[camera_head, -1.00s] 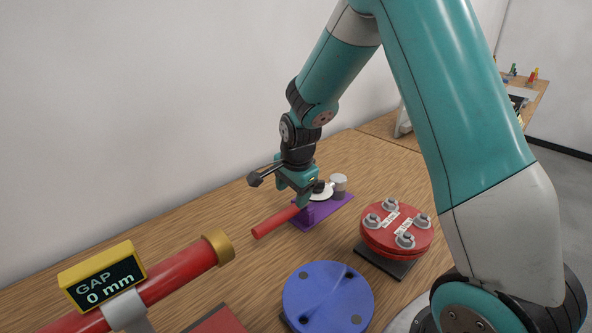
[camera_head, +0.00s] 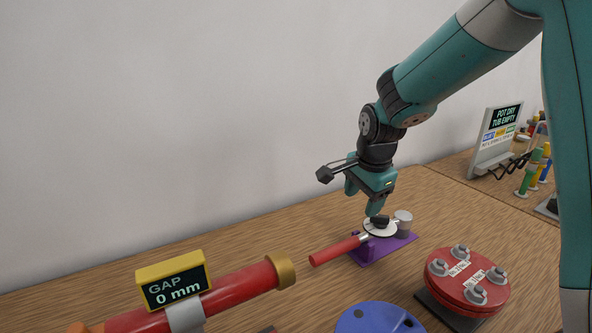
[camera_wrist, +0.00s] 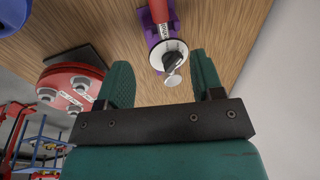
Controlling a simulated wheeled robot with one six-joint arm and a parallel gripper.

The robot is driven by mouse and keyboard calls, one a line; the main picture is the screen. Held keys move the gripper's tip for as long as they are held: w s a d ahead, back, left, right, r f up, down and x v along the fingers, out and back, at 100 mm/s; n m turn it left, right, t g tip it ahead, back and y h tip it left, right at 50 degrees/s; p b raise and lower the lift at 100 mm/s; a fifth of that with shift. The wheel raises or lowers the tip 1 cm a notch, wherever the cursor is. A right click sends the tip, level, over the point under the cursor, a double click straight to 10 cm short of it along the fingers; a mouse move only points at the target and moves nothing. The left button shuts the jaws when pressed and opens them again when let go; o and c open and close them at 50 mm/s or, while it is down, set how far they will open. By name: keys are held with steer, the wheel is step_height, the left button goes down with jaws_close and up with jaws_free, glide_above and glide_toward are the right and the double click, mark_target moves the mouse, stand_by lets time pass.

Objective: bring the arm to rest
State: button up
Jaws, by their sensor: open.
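My gripper (camera_head: 366,196) is open and empty. In the head view it hangs from my teal arm over the purple stand, fingers pointing down. In the wrist view the gap between its two teal fingers (camera_wrist: 165,80) holds nothing. Just beyond them is the purple stand (camera_head: 402,244) with a white disc (camera_head: 381,229), a grey cylinder (camera_head: 403,222) and a red bar (camera_head: 336,250). A black knob (camera_head: 380,219) sits on the disc, close below the fingertips in the head view. The stand also shows in the wrist view (camera_wrist: 151,37).
A red bolted flange (camera_head: 467,281) stands to the right, a blue disc (camera_head: 378,320) in front. A red pipe (camera_head: 240,284) with a "GAP 0 mm" display (camera_head: 174,281) lies left. A "POT DRY TUB EMPTY" sign (camera_head: 499,133) stands at the back right. The wall is behind.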

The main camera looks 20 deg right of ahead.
steer(key=s+a+r+n+g+y, duration=0.1)
steer(key=s+a+r+n+y, duration=0.1)
steer(key=s+a+n, duration=0.6)
steer(key=s+a+r+n+g+y, duration=0.1)
steer(key=s+a+r+n+y, duration=0.1)
steer(key=s+a+r+n, duration=0.3)
steer(key=s+a+n, duration=0.4)
steer(key=s+n, duration=0.5)
steer(key=s, duration=0.2)
steer(key=shift+s+a+n+y, duration=0.25)
steer(key=shift+s+n+y, duration=0.05)
steer(key=shift+s+n, duration=0.1)
